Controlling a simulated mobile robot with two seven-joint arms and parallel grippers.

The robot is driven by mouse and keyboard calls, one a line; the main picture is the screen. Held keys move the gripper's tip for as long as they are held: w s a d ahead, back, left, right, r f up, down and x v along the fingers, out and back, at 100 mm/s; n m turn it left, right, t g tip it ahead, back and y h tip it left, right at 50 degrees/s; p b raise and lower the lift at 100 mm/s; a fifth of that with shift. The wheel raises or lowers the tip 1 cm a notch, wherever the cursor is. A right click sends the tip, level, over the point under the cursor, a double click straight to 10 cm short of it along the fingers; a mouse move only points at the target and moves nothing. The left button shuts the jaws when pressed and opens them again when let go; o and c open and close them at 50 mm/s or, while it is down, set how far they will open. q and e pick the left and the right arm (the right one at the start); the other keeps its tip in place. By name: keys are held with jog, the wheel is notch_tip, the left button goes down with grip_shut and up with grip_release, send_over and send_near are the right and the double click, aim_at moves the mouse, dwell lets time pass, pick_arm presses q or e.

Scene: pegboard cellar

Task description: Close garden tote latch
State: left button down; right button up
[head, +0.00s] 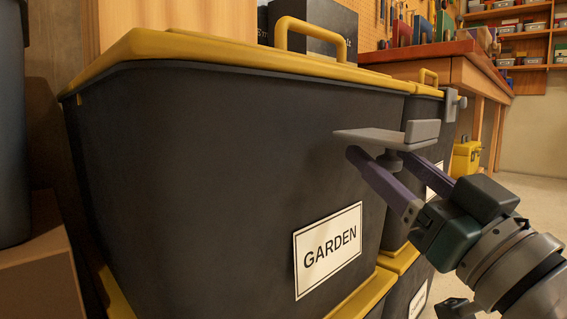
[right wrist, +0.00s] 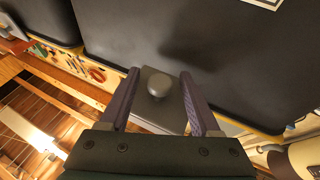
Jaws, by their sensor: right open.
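The garden tote (head: 230,170) is a black bin with a yellow lid (head: 200,50) and a white GARDEN label, large in the head view. Its grey latch (head: 385,136) sticks out nearly level from the upper right of the tote, with a short knob (head: 390,161) beneath. My right gripper (head: 397,164) is open, its purple fingers either side of the knob from below. In the right wrist view, the round knob (right wrist: 159,84) on the grey latch plate lies between the fingers (right wrist: 160,77), with gaps showing. My left gripper is not in view.
A second black tote (head: 418,160) stands behind to the right, with its grey latch (head: 453,104) hanging down. More totes are below. A wooden workbench (head: 470,75) and a yellow box (head: 466,158) are farther back. A cardboard box (head: 40,265) is at left. Floor shows at right.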

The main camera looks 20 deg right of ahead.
grip_shut()
dwell(0.4)
dwell(0.9)
